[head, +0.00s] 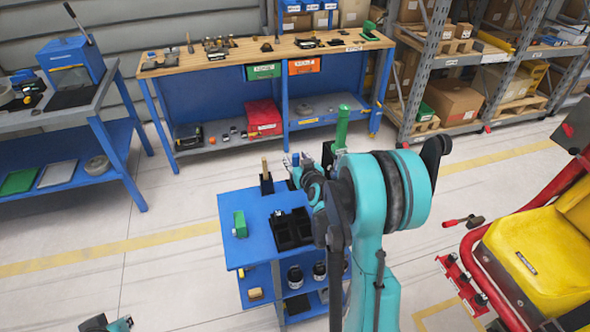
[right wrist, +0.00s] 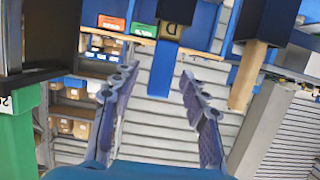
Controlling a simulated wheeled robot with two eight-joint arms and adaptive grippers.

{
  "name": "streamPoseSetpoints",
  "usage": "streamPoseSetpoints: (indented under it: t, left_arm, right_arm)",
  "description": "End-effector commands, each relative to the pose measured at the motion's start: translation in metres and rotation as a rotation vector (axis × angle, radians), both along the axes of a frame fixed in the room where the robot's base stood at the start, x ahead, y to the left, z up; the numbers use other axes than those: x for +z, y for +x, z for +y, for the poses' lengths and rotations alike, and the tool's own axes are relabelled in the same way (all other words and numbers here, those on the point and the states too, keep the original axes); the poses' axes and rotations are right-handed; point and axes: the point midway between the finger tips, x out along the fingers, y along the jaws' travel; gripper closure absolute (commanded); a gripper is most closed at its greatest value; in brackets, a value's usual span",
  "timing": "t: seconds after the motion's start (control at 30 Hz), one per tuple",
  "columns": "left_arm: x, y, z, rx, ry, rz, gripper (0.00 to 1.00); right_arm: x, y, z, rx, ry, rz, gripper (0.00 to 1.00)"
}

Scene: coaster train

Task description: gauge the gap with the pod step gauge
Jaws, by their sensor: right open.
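I cannot tell for sure which tool is the pod step gauge. My right gripper (head: 298,165) is open over the far edge of the blue cart (head: 250,259), partly hidden by my arm. In the right wrist view, which looks upside down, a blue upright handle (right wrist: 163,68) shows between the open fingers (right wrist: 160,76); contact cannot be told. A wooden handle (right wrist: 249,78) is to its right, and a green part (right wrist: 17,140) is at the left. My left gripper (head: 105,323) is cut off at the bottom edge. No gap is clearly visible.
The cart also carries a green block (head: 240,224), black bins (head: 290,231) and a tall green handle (head: 342,127). The yellow seat (head: 535,255) with red bars stands at right. Workbenches and shelving (head: 440,60) line the back. Floor left of the cart is clear.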

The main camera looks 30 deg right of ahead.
Motion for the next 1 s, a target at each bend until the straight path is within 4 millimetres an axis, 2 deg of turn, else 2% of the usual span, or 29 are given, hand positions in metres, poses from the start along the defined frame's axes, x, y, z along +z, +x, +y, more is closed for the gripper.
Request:
streamPoseSetpoints:
  t: [0.1,0.27,0.33,0.43,0.47,0.8,0.87,1.0]
  left_arm:
    - [-0.003,0.0,0.0,0.0,0.0,0.0,1.0]
    - [-0.002,0.0,0.0,0.0,0.0,0.0,1.0]
    - [-0.002,0.0,0.0,0.0,0.0,0.0,1.0]
    - [-0.002,0.0,0.0,0.0,0.0,0.0,1.0]
    - [-0.002,0.0,0.0,0.0,0.0,0.0,1.0]
    - [-0.001,0.0,0.0,0.0,0.0,0.0,1.0]
    - [0.002,0.0,0.0,0.0,0.0,0.0,1.0]
    - [0.014,0.0,0.0,0.0,0.0,0.0,1.0]
  right_arm:
    - [-0.004,0.01,-0.002,0.0,0.0,0.0,0.55]
    - [-0.003,0.01,-0.002,0.0,0.0,0.0,0.55]
    - [-0.002,0.01,-0.002,0.0,0.0,0.0,0.68]
    - [-0.002,0.01,-0.002,0.0,0.0,0.0,0.95]
    - [-0.002,0.01,-0.002,0.0,0.0,0.001,1.0]
    - [0.0,0.009,-0.002,0.0,0.0,0.001,1.0]
    - [0.005,0.009,-0.002,0.0,0.0,0.001,1.0]
    - [0.031,0.009,-0.002,0.0,0.0,0.0,1.0]
